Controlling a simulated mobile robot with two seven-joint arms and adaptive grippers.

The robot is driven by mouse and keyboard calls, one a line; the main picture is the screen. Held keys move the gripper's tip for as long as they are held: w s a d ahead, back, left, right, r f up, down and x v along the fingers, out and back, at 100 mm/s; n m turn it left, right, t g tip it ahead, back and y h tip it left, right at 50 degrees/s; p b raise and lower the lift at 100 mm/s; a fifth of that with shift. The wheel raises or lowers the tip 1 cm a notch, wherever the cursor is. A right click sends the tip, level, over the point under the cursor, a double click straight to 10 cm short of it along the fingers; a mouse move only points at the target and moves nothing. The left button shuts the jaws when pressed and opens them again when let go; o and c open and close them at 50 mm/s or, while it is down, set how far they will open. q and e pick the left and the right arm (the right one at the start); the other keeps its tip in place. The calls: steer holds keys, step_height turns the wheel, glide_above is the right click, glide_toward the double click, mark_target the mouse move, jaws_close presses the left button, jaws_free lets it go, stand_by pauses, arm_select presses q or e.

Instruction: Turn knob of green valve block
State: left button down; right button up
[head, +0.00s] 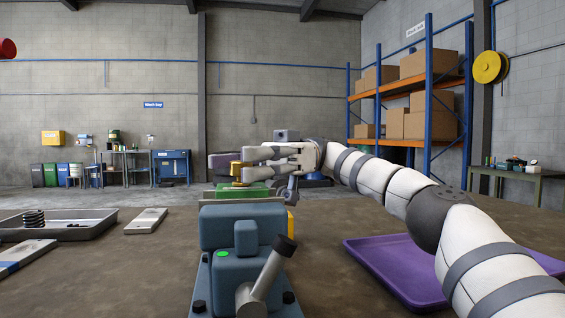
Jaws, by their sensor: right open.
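My left gripper is not in view.
The blue-grey machine (240,230) with an angled lever (270,266) stands in front. A purple tray (385,262) lies to the right under my arm. At left are a grey tray (88,232) holding a dark spring and a flat grey plate (146,221).

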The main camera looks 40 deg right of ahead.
mark_target(262, 184)
steer(key=shift+s+d+f+m+t, duration=0.15)
steer(key=shift+m+t, duration=0.35)
steer(key=shift+t, duration=0.3)
steer(key=shift+m+t, duration=0.5)
steer(key=shift+t, duration=0.3)
steer(key=m+t+p, duration=0.1)
steer(key=t, duration=0.1)
steer(key=r+m+t+p, duration=0.1)
steer(key=t+p, duration=0.1)
steer(key=m+t+p, duration=0.1)
steer(key=m+t, duration=0.1)
steer(key=shift+s+d+r+t+h, duration=0.2)
steer(key=shift+s+r+t+h, duration=0.1)
steer(key=shift+s+r+h, duration=0.1)
steer(key=shift+d+f, duration=0.3)
steer(key=shift+d, duration=0.25)
steer(key=shift+d+f, duration=0.3)
steer(key=shift+d, duration=0.2)
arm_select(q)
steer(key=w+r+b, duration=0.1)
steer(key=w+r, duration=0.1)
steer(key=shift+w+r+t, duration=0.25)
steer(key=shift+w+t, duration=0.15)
arm_select(e)
steer(key=v, duration=0.9)
steer(key=shift+d+r, duration=0.2)
steer(key=shift+d, duration=0.05)
